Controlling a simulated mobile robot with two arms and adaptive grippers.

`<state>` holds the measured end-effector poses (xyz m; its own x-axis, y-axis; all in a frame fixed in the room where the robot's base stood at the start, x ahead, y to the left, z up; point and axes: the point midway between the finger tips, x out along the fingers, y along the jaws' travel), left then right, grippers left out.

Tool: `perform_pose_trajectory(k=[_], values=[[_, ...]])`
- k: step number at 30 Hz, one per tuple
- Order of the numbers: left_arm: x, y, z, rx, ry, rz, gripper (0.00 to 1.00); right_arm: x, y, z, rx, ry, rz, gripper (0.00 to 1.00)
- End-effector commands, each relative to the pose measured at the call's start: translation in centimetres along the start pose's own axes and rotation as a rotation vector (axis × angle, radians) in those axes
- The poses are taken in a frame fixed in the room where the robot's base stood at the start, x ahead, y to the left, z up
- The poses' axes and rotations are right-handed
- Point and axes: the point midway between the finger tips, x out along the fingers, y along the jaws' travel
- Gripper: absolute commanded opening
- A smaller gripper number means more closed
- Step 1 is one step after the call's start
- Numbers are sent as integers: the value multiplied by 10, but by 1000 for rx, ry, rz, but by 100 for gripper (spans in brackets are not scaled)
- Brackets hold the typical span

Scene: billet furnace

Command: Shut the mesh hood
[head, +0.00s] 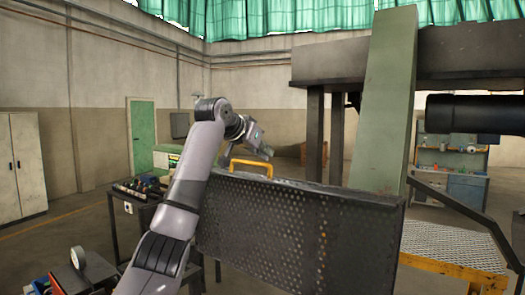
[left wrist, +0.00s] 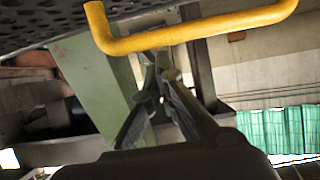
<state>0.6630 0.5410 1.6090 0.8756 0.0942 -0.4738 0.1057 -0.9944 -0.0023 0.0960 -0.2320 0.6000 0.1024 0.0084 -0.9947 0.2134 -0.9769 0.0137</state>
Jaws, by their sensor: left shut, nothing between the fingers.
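The mesh hood (head: 300,235) is a dark perforated panel standing tilted in the middle of the head view. Its yellow handle (head: 268,164) is on the top edge, towards the left end. My left arm comes up in front of the hood's left end, and my left gripper (head: 265,153) is just above the handle. In the left wrist view the handle (left wrist: 190,36) crosses in front of the shut fingers (left wrist: 158,62), with nothing held between them. I cannot tell whether they touch it. A strip of the mesh (left wrist: 70,20) shows there at the top left. My right gripper is out of view.
A green slanted post (head: 385,100) and a dark beam (head: 470,55) rise behind the hood. A yellow-edged grating platform (head: 450,246) is at the right. Carts with tools (head: 140,190) stand at the left. Open floor lies beyond, by the green door (head: 142,130).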

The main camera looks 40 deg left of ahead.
Motion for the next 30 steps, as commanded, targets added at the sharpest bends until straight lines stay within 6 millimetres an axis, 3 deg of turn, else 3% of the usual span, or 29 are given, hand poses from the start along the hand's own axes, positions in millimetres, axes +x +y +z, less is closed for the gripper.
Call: perform_pose_trajectory(k=[9, 20, 26, 30], values=[[-10, 0, 12, 0, 0, -1, 0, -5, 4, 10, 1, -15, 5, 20], [-11, 0, 13, 0, 1, 0, 0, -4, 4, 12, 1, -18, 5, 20], [-11, 0, 17, 0, 29, 0, 0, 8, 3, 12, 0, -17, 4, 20], [-12, 0, 23, 0, 82, -1, 0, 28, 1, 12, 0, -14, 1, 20]])
